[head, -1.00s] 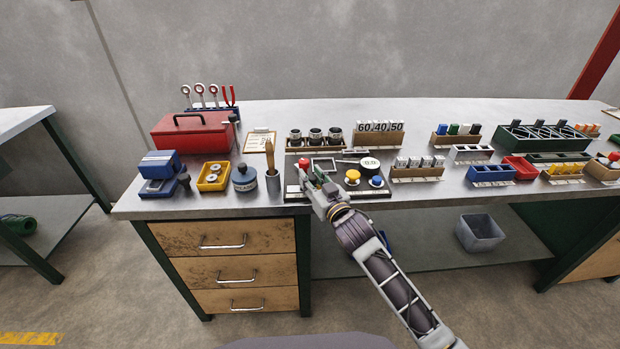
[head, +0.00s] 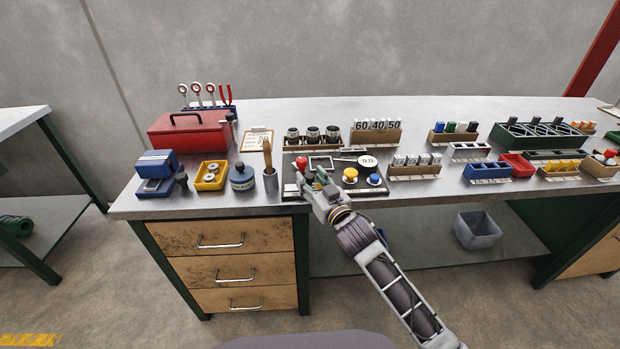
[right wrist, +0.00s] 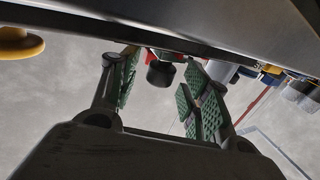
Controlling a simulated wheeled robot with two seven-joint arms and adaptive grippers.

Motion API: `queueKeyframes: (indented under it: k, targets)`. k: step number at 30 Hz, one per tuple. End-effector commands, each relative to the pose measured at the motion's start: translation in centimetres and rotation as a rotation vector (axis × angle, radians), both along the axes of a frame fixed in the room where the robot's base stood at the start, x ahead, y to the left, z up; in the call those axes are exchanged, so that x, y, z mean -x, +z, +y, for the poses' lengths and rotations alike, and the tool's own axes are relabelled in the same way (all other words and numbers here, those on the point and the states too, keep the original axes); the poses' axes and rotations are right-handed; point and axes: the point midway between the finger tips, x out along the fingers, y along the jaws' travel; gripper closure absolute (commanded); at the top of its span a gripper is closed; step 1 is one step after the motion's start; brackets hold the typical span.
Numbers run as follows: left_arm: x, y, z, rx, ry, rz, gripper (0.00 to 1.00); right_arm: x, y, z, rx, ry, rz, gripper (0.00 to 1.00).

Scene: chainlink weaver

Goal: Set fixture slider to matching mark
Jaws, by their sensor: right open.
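The fixture is a dark panel (head: 378,189) near the front edge of the bench. It carries a red knob (head: 301,162), a yellow button (head: 350,175), a blue button (head: 374,180) and a white dial (head: 368,162). My right gripper (head: 310,180) is over the panel's left front part and hides what lies beneath. In the right wrist view its green-padded fingers (right wrist: 163,70) are open, one on each side of a black knob (right wrist: 160,74) with red beside it. A gap shows on both sides of the knob. The slider's mark cannot be read. My left gripper is out of view.
Behind are a rack of black cylinders (head: 312,145) and a number block rack (head: 376,135).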

Motion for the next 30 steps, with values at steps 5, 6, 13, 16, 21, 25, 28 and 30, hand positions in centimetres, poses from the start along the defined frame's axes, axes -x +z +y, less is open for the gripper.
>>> queueKeyframes:
  k: [5, 6, 13, 16, 21, 25, 28, 30]
  targets:
    - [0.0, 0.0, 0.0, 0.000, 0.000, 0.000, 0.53, 1.5, -0.1, -0.6, 0.002, 0.001, 0.001, 0.53]
    - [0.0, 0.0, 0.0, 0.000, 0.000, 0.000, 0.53, 1.9, -0.1, -0.8, 0.002, 0.000, 0.001, 0.53]
    - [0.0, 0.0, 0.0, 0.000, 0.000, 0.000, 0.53, 3.7, -0.1, -1.6, 0.002, 0.000, 0.001, 0.53]
    - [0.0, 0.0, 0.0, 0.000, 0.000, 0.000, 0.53, 4.6, -0.1, -1.9, 0.002, 0.000, 0.001, 0.53]
    - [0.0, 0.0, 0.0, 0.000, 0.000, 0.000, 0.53, 5.9, -0.1, -2.4, 0.001, 0.000, 0.002, 0.53]
    - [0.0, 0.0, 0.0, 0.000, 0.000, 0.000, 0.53, 6.9, -0.1, -2.9, 0.001, 0.000, 0.002, 0.53]
    - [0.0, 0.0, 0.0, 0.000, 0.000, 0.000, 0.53, 7.6, -0.1, -3.2, 0.001, 0.000, 0.002, 0.53]
    - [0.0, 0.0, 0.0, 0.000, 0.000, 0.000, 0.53, 8.1, -0.2, -3.4, 0.001, 0.000, 0.003, 0.53]
